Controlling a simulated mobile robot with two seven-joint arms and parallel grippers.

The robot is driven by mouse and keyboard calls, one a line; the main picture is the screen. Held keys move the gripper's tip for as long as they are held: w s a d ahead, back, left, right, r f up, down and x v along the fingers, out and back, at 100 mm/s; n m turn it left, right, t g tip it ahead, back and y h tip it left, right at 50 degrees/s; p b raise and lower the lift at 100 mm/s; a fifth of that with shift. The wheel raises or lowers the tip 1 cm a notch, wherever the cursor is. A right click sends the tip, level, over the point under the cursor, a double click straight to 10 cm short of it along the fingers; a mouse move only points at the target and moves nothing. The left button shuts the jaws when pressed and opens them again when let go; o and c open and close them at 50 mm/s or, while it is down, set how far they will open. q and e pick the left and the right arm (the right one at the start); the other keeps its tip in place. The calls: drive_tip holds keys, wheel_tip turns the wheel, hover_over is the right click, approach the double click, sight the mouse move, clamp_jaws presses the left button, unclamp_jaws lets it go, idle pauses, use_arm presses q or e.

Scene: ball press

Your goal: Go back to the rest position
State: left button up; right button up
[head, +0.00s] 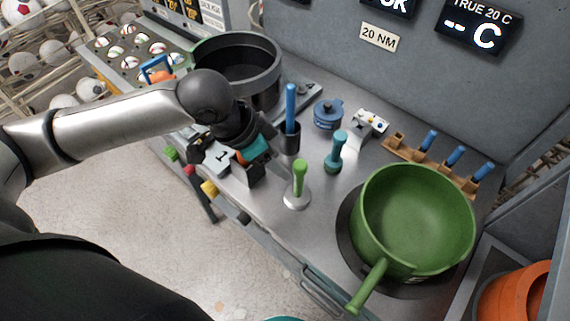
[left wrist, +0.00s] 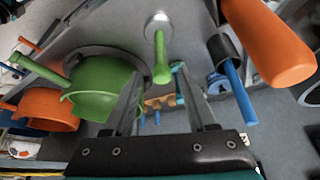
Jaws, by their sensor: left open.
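My left gripper (head: 250,176) is above the left front part of the grey metal workbench (head: 262,212). In the left wrist view its two fingers (left wrist: 160,78) stand apart with nothing held between them. A green-handled lever on a round metal base (head: 299,182) stands just right of the gripper. My left arm comes in from the left, over the floor and the bench's left part.
A green pan (head: 415,215) sits at the right, its handle reaching past the front edge. A large dark pot (head: 245,62) is at the back left.

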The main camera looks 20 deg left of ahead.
use_arm(q)
drive_tip(key=shift+s+a+r, duration=0.1)
drive_tip(key=shift+r, duration=0.25)
idle(0.3)
drive_tip(key=s+d+f+t, duration=0.1)
drive_tip(key=s+d+f, duration=0.2)
drive_tip(key=d, duration=0.3)
drive_tip(key=s+a+f+n+g+y, duration=0.1)
drive_tip(key=s+a+f+n+y, duration=0.15)
drive_tip(key=s, duration=0.25)
drive_tip(key=s+a+f+n+y, duration=0.1)
drive_tip(key=s+a+f+n, duration=0.3)
drive_tip(key=s, duration=0.1)
wheel_tip(320, 180, down, 28)
drive_tip(key=s+g+b, duration=0.1)
drive_tip(key=s+b, duration=0.1)
drive_tip(key=b, duration=0.5)
drive_tip(key=s+a+f+g+b, duration=0.1)
drive_tip(key=s+f+b, duration=0.2)
drive_tip(key=s+f, duration=0.4)
drive_tip(key=s+a+f+b, duration=0.2)
drive_tip(key=s+f, duration=0.6)
drive_tip(key=f, duration=0.5)
drive_tip(key=shift+s+f+g+b, duration=0.2)
drive_tip(key=shift+f+g+b, duration=0.2)
drive_tip(key=shift+b, duration=0.3)
